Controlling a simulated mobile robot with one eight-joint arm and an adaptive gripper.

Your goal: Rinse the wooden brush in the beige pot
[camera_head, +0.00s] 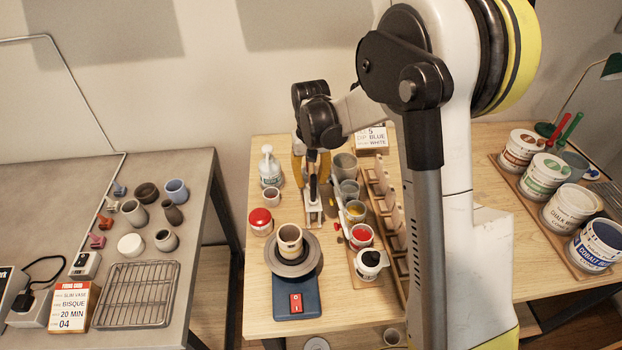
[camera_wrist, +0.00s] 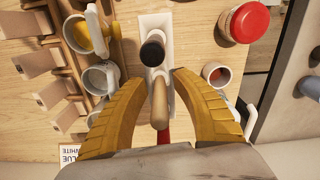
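The wooden brush (camera_wrist: 159,100) stands with its light handle up in a white holder (camera_wrist: 147,25), between a dark-handled brush (camera_wrist: 152,50) and a red one (camera_wrist: 163,138). My gripper (camera_wrist: 165,80) is open over the holder, its yellow fingers on either side of the wooden handle with visible gaps. In the head view my gripper (camera_head: 312,170) hides most of the brushes. A beige pot with a darker band (camera_head: 290,238) sits on the wheel in front. A small pinkish-beige cup (camera_head: 271,198) stands left of the holder; I cannot tell which the task means.
Grey pots (camera_head: 345,165) and paint cups, yellow (camera_head: 355,209) and red (camera_head: 361,235), line the right side by a wooden rack (camera_head: 385,215). A red-lidded jar (camera_head: 260,220) and white bottle (camera_head: 269,168) stand left. Bare tabletop shows along the left edge.

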